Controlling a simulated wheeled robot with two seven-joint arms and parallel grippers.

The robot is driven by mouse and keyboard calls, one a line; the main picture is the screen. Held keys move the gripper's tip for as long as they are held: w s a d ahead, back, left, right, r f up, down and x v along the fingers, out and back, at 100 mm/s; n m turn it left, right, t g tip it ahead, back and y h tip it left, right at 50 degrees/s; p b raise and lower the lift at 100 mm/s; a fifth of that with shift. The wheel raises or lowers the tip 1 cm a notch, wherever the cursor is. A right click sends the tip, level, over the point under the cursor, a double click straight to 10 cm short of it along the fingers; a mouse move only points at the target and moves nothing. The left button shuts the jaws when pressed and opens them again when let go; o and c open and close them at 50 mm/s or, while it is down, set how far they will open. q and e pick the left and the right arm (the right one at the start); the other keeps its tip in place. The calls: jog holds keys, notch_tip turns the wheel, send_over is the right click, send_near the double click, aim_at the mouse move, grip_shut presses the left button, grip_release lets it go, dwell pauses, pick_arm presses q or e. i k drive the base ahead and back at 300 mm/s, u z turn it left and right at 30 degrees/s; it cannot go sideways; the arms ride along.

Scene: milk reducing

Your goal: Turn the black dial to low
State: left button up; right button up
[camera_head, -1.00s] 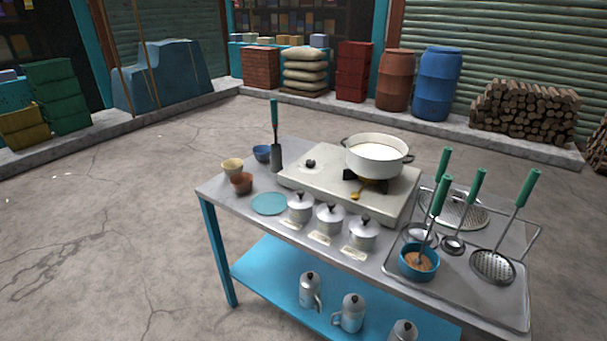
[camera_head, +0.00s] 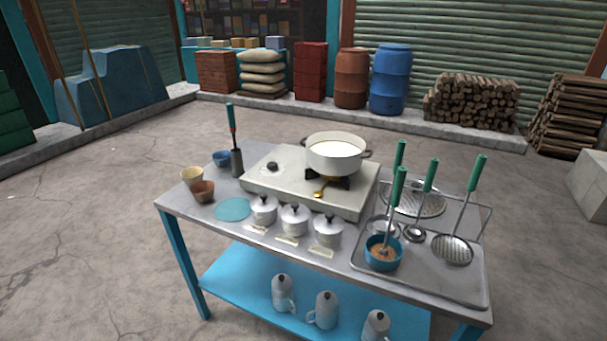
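A small black dial (camera_head: 272,166) sits on the top left part of a cream stove (camera_head: 290,186). A white pot (camera_head: 335,155) with white liquid stands over the burner on the stove's right side. A small brass-coloured piece (camera_head: 319,194) shows at the stove's front, below the pot. The dial's setting is too small to read. Neither of my grippers shows in the head view.
The stove stands on a metal table (camera_head: 180,204) with a blue lower shelf (camera_head: 235,283). Lidded pots (camera_head: 295,219) line the front. A blue bowl (camera_head: 382,255) and green-handled ladles (camera_head: 452,248) on a tray fill the right.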

aim_at(271, 166)
jog(key=u, duration=2.1)
jog(key=i, duration=1.2)
jog(key=z, duration=3.55)
